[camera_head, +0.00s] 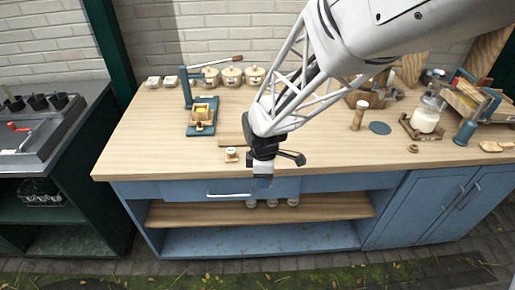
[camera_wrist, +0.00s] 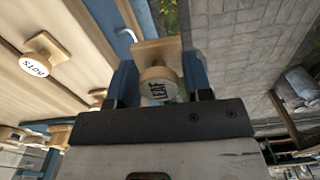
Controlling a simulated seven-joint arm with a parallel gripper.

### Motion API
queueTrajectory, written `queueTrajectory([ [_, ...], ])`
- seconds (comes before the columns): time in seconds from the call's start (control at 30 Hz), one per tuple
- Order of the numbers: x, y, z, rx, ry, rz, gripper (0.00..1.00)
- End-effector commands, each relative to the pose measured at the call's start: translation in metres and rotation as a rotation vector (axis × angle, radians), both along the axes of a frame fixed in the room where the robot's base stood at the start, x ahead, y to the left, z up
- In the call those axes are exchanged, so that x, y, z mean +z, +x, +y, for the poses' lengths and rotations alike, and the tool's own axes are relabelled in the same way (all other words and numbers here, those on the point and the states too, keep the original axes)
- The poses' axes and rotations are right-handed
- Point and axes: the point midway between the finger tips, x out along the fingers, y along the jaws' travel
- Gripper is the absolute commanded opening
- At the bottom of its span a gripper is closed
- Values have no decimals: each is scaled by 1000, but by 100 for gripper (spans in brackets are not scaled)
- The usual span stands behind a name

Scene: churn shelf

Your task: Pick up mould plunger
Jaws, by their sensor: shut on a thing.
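A wooden mould plunger marked LEAF (camera_wrist: 160,88), with a pale round knob and a square wooden block, sits between the two blue fingers of my gripper (camera_wrist: 161,72) in the wrist view. My gripper is shut on it. In the head view my gripper (camera_head: 264,181) hangs before the counter's front edge, above the drawer front; the held plunger is hard to make out there. A second plunger, with upside-down lettering that looks like OATS (camera_wrist: 38,58), stands on the counter in the wrist view. A small pale-topped piece (camera_head: 231,154) near the counter's front edge shows in the head view.
The wooden counter (camera_head: 150,135) has a blue press (camera_head: 200,115) and lidded pots (camera_head: 231,76) at the back left. A glass jar (camera_head: 426,115) and a blue-framed wooden device (camera_head: 472,105) stand at the right. Below are a drawer handle (camera_head: 229,195) and an open shelf (camera_head: 180,212).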

Motion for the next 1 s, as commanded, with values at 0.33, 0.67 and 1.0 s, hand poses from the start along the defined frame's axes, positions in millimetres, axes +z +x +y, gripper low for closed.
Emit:
queueTrajectory([
  [0.33, 1, -10, -3, 0, 0, -1, 23],
  [0.67, 1, -10, -3, 0, 0, 0, 23],
  [1.0, 2, -7, -1, 1, 0, 0, 23],
])
